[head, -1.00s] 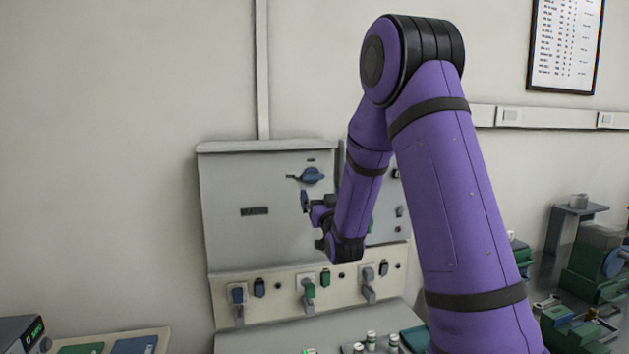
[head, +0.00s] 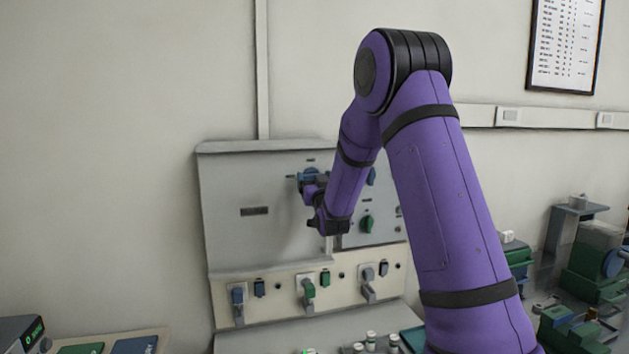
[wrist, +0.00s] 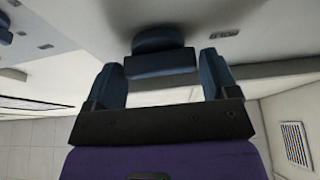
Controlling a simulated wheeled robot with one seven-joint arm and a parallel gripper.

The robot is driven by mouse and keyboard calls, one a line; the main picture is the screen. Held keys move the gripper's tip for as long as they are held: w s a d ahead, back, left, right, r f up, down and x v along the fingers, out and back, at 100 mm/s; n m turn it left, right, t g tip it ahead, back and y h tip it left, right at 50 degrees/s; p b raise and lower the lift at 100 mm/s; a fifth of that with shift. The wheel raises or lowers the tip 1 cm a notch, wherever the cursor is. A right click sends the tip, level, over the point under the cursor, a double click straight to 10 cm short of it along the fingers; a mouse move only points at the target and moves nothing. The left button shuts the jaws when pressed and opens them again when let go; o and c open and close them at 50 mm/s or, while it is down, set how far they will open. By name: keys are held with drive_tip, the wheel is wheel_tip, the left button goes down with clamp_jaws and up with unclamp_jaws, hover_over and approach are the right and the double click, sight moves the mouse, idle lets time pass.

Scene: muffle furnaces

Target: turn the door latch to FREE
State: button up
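The door latch is a blue knob (head: 309,172) high on the grey furnace front (head: 240,180) in the head view, partly hidden by my gripper (head: 309,184). In the wrist view the blue knob (wrist: 160,62) sits at the top centre, between the two blue-grey fingertips of my gripper (wrist: 162,72). The fingers are spread, with a visible gap between each finger and the knob. I cannot tell how far the fingertips reach along the knob. The latch markings are too small to read.
Right of the latch are another blue knob (head: 371,176) and a green knob (head: 367,223), close to my arm. Below runs a cream panel (head: 285,301) with several switches and levers. Small bottles (head: 370,341) stand in front. The wall left of the furnace is clear.

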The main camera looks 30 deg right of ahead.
drive_tip(key=c, duration=0.5)
drive_tip(key=shift+m, duration=0.5)
drive_tip(key=shift+a+r+m+g+h, duration=0.1)
drive_tip(key=shift+m+g+h, duration=0.95)
drive_tip(key=shift+m, duration=2.5)
drive_tip(key=shift+f+m+g+h, duration=0.1)
drive_tip(key=shift+m+g+h, duration=1)
drive_tip(key=shift+m, duration=2.5)
drive_tip(key=shift+a+r+m+g+h, duration=0.1)
drive_tip(key=shift+m+g+h, duration=0.35)
drive_tip(key=shift+m+g, duration=2.15)
drive_tip(key=shift+m+t, duration=0.95)
drive_tip(key=shift+m, duration=0.1)
